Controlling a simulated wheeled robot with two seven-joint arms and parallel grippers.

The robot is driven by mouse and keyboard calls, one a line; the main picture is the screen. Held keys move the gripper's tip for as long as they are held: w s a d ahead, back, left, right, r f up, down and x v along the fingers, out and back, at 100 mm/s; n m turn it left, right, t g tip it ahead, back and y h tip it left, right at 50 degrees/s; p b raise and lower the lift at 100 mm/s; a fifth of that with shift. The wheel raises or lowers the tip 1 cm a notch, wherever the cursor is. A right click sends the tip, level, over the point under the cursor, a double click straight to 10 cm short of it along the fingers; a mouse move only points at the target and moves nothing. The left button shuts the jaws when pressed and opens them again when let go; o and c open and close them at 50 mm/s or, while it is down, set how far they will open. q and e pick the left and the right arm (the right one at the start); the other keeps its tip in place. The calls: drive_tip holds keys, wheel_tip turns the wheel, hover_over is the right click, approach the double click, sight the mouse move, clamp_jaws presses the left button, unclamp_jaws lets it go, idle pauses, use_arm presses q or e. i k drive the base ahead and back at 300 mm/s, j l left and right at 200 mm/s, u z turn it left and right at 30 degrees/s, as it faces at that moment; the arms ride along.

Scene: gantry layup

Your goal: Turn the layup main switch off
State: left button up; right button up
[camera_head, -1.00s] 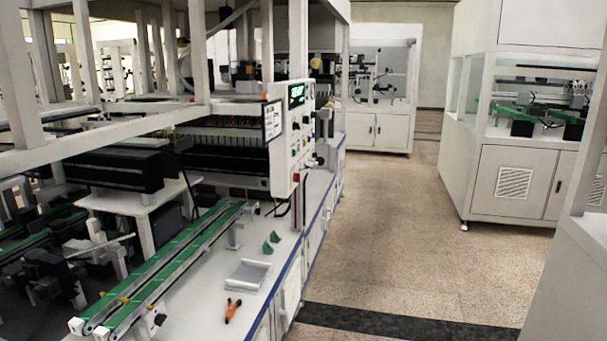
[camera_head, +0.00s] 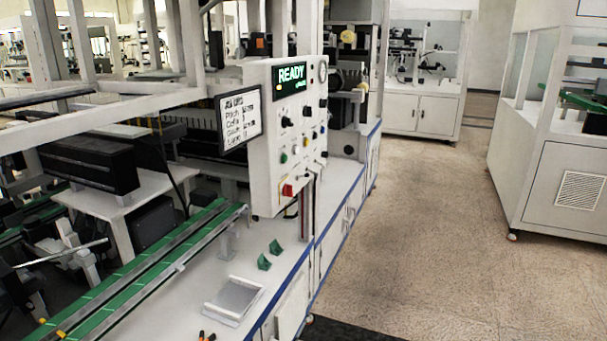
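A white control panel (camera_head: 268,160) stands upright above the machine's worktop, near the middle of the view. Its green display (camera_head: 291,77) reads "READY". The panel face carries several dark knobs, coloured buttons and a red switch or button (camera_head: 288,190) near the lower edge. Which of these is the layup main switch I cannot tell, as the labels are too small to read. A framed screen (camera_head: 240,118) with text is fixed at the panel's left side. Neither of my grippers is in view.
A white worktop with a blue edge (camera_head: 318,245) runs below the panel, holding a grey tray (camera_head: 233,299) and green blocks (camera_head: 269,255). Green conveyor rails (camera_head: 150,270) lie at left. The speckled floor (camera_head: 420,230) on the right is clear, with white cabinets (camera_head: 560,190) beyond.

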sight(287, 188)
drive_tip(key=i+l+u, duration=0.1)
drive_tip(key=i+l, duration=0.2)
drive_tip(key=i+l+u, duration=0.1)
drive_tip(key=i+l, duration=0.5)
drive_tip(key=l, duration=0.2)
drive_tip(key=i+l+u, duration=0.15)
drive_tip(key=i+l, duration=0.15)
drive_tip(key=i+l+u, duration=0.1)
drive_tip(key=i+l, duration=0.15)
drive_tip(key=l, duration=0.25)
drive_tip(key=i+l+u, duration=0.1)
drive_tip(key=i+l, duration=0.15)
drive_tip(key=l, duration=0.2)
